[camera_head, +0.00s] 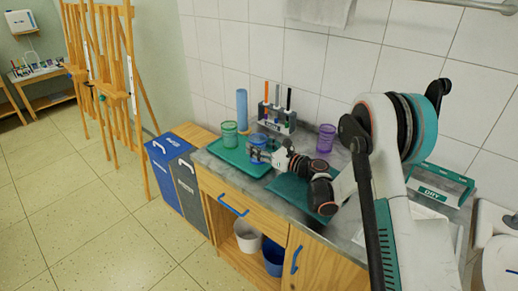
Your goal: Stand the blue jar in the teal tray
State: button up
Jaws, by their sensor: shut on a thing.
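The teal tray (232,157) lies on the grey counter, towards its left end. A green jar (229,134) stands at the tray's back left. My gripper (261,153) reaches in from the right, over the tray's right part, and is shut on the blue jar (258,140). The blue jar looks roughly upright, to the right of the green jar and apart from it. The gripper hides part of the jar and its base, so I cannot tell whether it touches the tray floor.
Behind the tray stand a tall blue cylinder (242,110) and a rack (278,120) of markers. A purple cup (326,138) stands further right. A dark teal mat (288,190) lies beneath my arm. Blue and grey bins (180,178) stand left of the cabinet.

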jog(key=shift+r, duration=0.1)
jog(key=shift+f, duration=0.2)
jog(key=o, duration=1)
jog(key=shift+o, duration=0.3)
jog(key=shift+r, duration=0.2)
